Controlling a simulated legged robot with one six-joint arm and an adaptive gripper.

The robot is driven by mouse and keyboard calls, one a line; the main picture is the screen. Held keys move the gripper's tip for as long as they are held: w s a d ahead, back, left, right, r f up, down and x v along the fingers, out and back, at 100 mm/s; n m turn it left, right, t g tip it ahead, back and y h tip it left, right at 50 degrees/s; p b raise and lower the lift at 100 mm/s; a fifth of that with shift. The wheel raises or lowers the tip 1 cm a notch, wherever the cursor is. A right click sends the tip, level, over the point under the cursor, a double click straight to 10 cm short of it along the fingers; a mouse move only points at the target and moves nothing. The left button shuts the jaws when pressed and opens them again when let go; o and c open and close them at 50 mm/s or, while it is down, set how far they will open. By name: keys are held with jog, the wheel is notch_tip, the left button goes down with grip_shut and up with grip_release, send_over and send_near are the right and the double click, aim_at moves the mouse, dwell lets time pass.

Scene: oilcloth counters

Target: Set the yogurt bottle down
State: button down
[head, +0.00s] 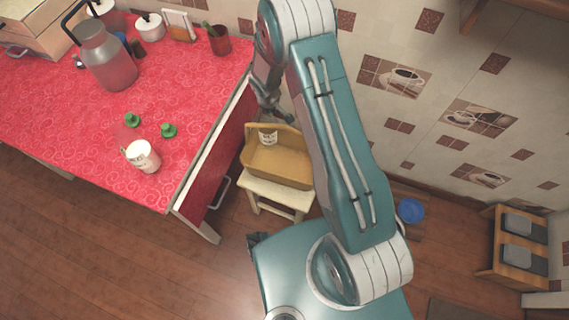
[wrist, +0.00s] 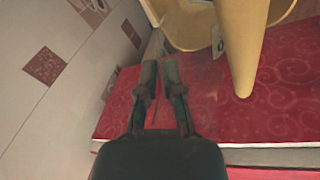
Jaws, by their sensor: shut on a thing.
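A pale, lettered piece of the bottle (wrist: 218,42) shows to the right of the fingers, partly behind the yellow basket wall (wrist: 246,45). Whether the bottle's base touches the basket floor cannot be told.
The basket stands on a cream stool (head: 270,191) beside the red counter (head: 75,125). The tiled wall (head: 420,45) is close on the right. The basket's front part looks empty.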

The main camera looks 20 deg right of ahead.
jog(key=s+d+r+n+y, duration=0.1)
jog(key=s+d+r+n, duration=0.1)
jog(key=d+r+n, duration=0.15)
notch_tip(320, 180, down, 9)
jog(key=shift+w+f+t, duration=0.15)
jog(key=shift+f+t, duration=0.05)
jog(key=shift+t, duration=0.2)
dwell(0.3)
jog(key=shift+a, duration=0.1)
jog(key=shift+f, duration=0.6)
jog(key=c, duration=0.8)
grip_release()
jog(key=shift+r, duration=0.1)
